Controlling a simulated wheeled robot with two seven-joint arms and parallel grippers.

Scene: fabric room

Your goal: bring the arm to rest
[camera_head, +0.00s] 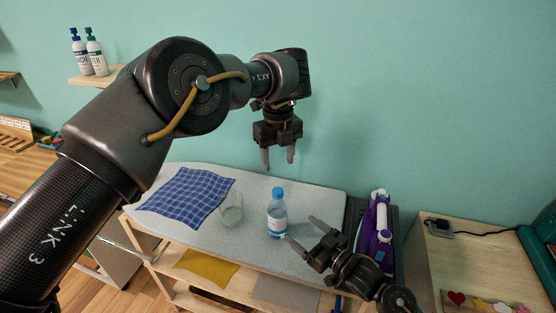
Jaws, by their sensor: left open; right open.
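My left gripper (279,158) hangs in the air above the ironing board (310,187), fingers pointing down, a small gap between them and nothing in it. My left arm comes in large from the left and crosses the view. My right gripper (301,232) is low over the right part of the board. Its fingers are spread and empty, pointing left, with one fingertip close to the bottle (277,218). I cannot tell whether that fingertip touches the bottle. The bottle is clear with a blue cap and stands upright.
A clear glass (231,212) and a blue checked cloth (187,196) are on the board. A purple and white iron (377,235) stands at the board's right end. A wooden table (450,265) is at right. Folded cloths (206,268) lie on the shelf below.

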